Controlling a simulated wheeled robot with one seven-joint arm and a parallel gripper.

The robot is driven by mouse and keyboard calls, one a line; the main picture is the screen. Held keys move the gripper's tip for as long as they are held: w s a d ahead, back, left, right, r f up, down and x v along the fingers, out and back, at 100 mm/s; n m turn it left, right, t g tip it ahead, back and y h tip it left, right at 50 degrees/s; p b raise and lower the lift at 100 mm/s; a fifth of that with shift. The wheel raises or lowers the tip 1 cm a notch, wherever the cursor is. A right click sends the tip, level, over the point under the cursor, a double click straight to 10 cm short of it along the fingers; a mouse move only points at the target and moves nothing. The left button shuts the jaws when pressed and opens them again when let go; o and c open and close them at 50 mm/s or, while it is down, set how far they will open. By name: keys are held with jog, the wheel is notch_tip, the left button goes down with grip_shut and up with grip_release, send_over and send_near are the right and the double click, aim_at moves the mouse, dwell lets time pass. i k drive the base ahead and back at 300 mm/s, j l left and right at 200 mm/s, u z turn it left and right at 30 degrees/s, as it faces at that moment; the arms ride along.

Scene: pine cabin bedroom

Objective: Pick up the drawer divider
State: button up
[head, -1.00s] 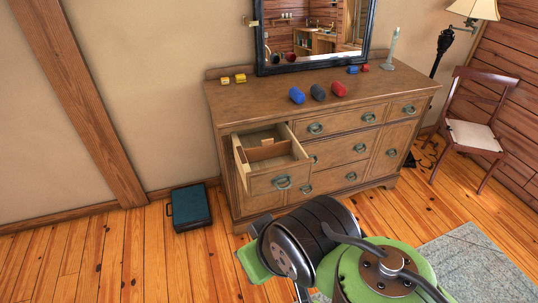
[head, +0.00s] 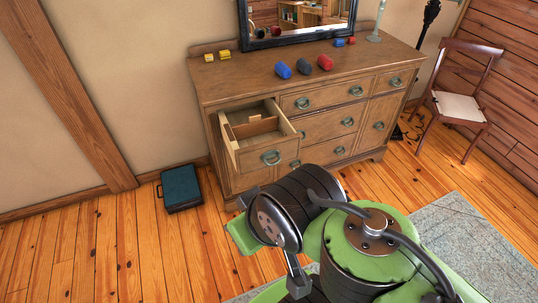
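The drawer divider (head: 256,129) is a reddish-brown wooden board. It stands inside the open top-left drawer (head: 255,159) of the wooden dresser and runs across it. The drawer is pulled out, with a round ring handle on its front. I cannot make out my gripper's fingers. Nothing in this view touches the divider.
On the dresser (head: 225,83) are blue (head: 283,70), dark (head: 304,67) and red (head: 325,62) rolls, small yellow blocks (head: 224,55) and a mirror. A teal case (head: 181,188) lies on the floor at left. A chair (head: 466,95) stands at right. A grey rug (head: 440,235) lies in front.

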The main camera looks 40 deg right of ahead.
aim_at(256, 126)
jog(key=i+l+u, duration=0.5)
jog(key=i+l, duration=0.8)
jog(key=l, duration=0.1)
